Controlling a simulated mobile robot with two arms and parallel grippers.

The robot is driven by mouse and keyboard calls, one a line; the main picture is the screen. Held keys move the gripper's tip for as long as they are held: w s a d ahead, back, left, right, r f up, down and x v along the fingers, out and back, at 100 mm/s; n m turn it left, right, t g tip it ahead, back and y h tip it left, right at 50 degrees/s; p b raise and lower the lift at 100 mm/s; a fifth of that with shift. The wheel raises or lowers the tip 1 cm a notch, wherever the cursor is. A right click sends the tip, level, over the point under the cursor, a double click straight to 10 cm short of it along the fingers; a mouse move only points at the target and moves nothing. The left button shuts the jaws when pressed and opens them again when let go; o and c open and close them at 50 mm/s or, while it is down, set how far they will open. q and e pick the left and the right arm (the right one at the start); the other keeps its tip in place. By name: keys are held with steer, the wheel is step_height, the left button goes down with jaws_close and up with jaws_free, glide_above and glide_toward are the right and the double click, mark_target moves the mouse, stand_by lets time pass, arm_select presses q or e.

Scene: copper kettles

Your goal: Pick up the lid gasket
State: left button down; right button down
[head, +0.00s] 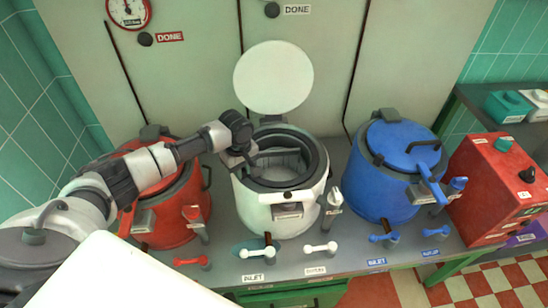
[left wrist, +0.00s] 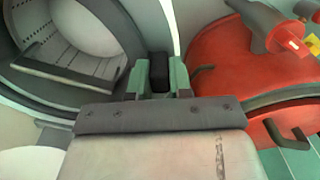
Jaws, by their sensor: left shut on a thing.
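The white kettle (head: 262,211) stands in the middle with its round white lid (head: 273,78) raised behind it. A dark ring, which looks like the lid gasket (head: 321,160), lies around the kettle's mouth; I cannot tell whether it is seated or loose. My left gripper (head: 247,157) is at the left of this mouth. In the left wrist view its two greenish fingers (left wrist: 160,82) are shut on a small black part (left wrist: 160,72), apparently of the gasket. The fingers and arm hide part of the ring's left side. My right gripper is not in view.
A red kettle (head: 190,196) stands close on the left, under my left arm, and a blue kettle (head: 380,190) on the right, both with lids down. A red control box (head: 492,190) is at the far right. Small valve handles (head: 321,248) line the bench front.

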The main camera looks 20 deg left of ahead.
arm_select(q)
steer(key=shift+r, duration=0.1)
step_height(320, 180, up, 26)
steer(key=p, duration=0.9)
stand_by(0.9)
stand_by(0.3)
